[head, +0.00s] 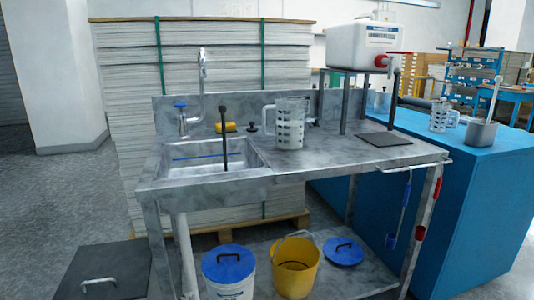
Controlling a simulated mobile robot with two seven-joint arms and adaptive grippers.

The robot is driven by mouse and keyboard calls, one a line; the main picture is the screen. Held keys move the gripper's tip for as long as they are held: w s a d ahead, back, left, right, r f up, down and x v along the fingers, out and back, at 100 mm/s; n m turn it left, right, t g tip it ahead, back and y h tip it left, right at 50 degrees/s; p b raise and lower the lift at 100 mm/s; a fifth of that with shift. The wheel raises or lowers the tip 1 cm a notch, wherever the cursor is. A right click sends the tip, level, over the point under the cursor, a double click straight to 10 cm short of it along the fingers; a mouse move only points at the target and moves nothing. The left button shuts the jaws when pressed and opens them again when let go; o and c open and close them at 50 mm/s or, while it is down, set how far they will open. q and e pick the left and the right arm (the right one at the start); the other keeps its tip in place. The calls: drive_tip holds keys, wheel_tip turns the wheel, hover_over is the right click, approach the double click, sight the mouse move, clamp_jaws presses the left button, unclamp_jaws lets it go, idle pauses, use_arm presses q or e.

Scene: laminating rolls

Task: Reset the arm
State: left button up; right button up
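Neither of my grippers shows in the head view, and no part of my arms is visible. A grey sink bench (205,188) stands in front of me. A clear measuring jug (290,124) with dark markings stands upright on it, beside the basin's right edge. The sink basin (195,155) holds a dark upright rod (224,140) with a knob on top, and a blue line runs along its inside. A white canister (362,46) with a red tap sits on a raised stand at the bench's right. A dark flat mat (384,139) lies below the tap.
A yellow bucket (295,268), a white bucket with a blue lid (229,267) and a loose blue lid (343,251) are on the lower shelf. A blue table (480,165) with another jug (438,115) stands right. Strapped stacked sheets (125,90) stand behind.

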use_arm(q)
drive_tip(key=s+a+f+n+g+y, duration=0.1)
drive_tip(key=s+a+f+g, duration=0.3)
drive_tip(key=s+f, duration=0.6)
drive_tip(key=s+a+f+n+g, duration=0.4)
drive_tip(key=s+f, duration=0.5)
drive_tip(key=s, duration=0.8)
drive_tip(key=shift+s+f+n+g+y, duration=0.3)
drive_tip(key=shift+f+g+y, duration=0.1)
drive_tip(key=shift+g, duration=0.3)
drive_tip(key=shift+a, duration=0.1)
